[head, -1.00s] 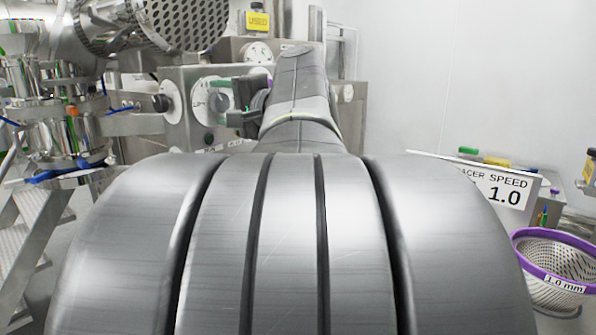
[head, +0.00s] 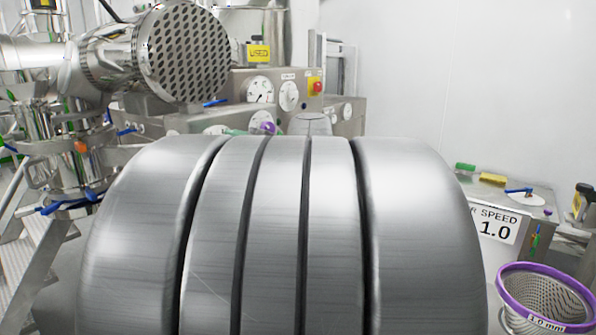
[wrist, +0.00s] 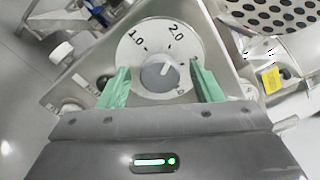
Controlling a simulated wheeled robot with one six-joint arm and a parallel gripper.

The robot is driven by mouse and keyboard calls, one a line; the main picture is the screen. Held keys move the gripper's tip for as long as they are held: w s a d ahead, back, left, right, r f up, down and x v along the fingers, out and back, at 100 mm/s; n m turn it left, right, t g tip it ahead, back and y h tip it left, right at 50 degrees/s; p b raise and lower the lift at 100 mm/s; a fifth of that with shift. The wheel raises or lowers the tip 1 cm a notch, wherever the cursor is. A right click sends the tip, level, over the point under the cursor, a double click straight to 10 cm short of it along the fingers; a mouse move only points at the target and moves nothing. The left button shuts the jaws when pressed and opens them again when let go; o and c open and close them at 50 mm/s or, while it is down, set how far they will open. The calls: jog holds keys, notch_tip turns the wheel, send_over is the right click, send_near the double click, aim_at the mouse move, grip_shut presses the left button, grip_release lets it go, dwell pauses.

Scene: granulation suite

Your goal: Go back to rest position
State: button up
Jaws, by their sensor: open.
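My gripper (wrist: 160,88) shows in the wrist view with its two green fingers spread apart and nothing between them. Beyond the fingers is a round grey knob (wrist: 159,73) on a white dial marked 1.0 and 2.0. The fingers appear on either side of the knob in the picture, but I cannot tell the gap in depth. In the head view my own large metal arm link fills the centre and hides most of the gripper and the panel front.
A steel machine panel with gauges (head: 259,90) and a red button (head: 317,86) stands behind. A perforated drum (head: 186,52) is upper left. Metal steps (head: 35,250) stand left.

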jog(key=shift+m+p, duration=0.45)
jog(key=shift+m, duration=0.05)
jog(key=shift+f, duration=0.1)
